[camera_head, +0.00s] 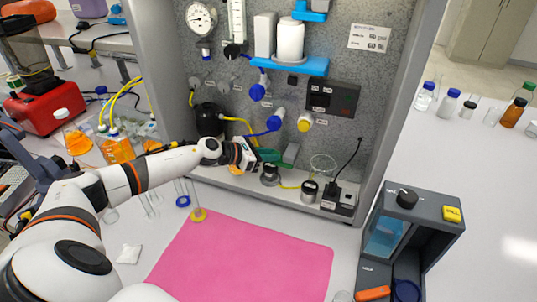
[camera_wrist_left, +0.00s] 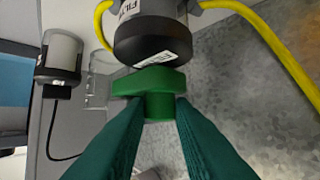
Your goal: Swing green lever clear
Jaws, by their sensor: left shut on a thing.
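The green lever (camera_wrist_left: 150,82) is close in the left wrist view, a flat bright green bar with a short block below it. It sits right at a dark round-bodied fitting (camera_wrist_left: 152,40) with a white label. My left gripper (camera_wrist_left: 160,110) has its two dark green fingers on either side of the lever's block, shut on it. In the head view my left gripper (camera_head: 272,156) reaches in from the left to the low part of the grey panel. I cannot tell the lever apart from the fingers there. My right gripper is not in view.
The speckled panel (camera_head: 340,55) carries a gauge (camera_head: 201,17), blue and yellow knobs and a black switch box (camera_head: 332,97). Yellow tubing (camera_wrist_left: 270,40) runs beside the fitting. A pink mat (camera_head: 245,262) lies bare in front. A dark grey device (camera_head: 428,210) stands at right.

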